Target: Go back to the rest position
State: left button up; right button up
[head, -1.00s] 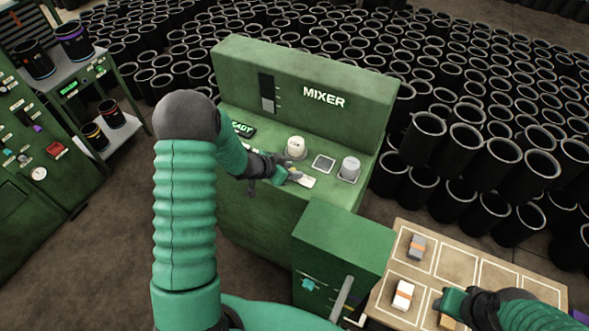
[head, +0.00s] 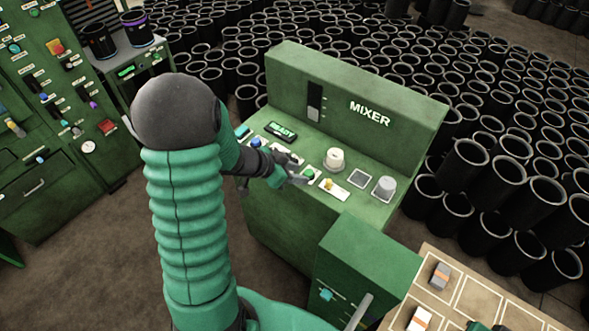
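My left gripper (head: 297,178) is dark and small in the head view, over the front left part of the mixer's (head: 347,145) sloped control panel. It is beside a green button (head: 310,173). I see nothing held in it, but its finger gap is not clear, nor whether it touches the panel. My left arm's green ribbed sleeve fills the left middle of the view. My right gripper (head: 478,326) shows only as a sliver at the bottom edge, by the tan tray; its fingers are mostly cut off.
The panel carries a white knob (head: 334,160), a yellow button (head: 328,184) and a grey knob (head: 384,188). A green cabinet (head: 368,262) stands in front. The tan tray (head: 485,296) holds small blocks. Black sleeves crowd behind. Bare floor (head: 110,260) lies left.

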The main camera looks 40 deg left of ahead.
pick_arm(q)
jog(key=shift+s+a+r, duration=0.15)
jog(key=shift+s+r, duration=0.15)
jog(key=s+d+f+n+g+y+b, duration=0.1)
jog(key=s+d+f+n+g+b, duration=0.1)
jog(key=s+d, duration=0.3)
jog(key=s+d+f+n+g+y+b, duration=0.1)
jog(key=s+d+g, duration=0.3)
jog(key=d, duration=0.7)
jog(key=shift+s+d+f+n+y+b, duration=0.15)
jog(key=shift+s+f+n+y+b, duration=0.3)
jog(key=shift+f+b, duration=0.25)
jog(key=shift+d+r, duration=0.1)
jog(key=shift+d, duration=0.25)
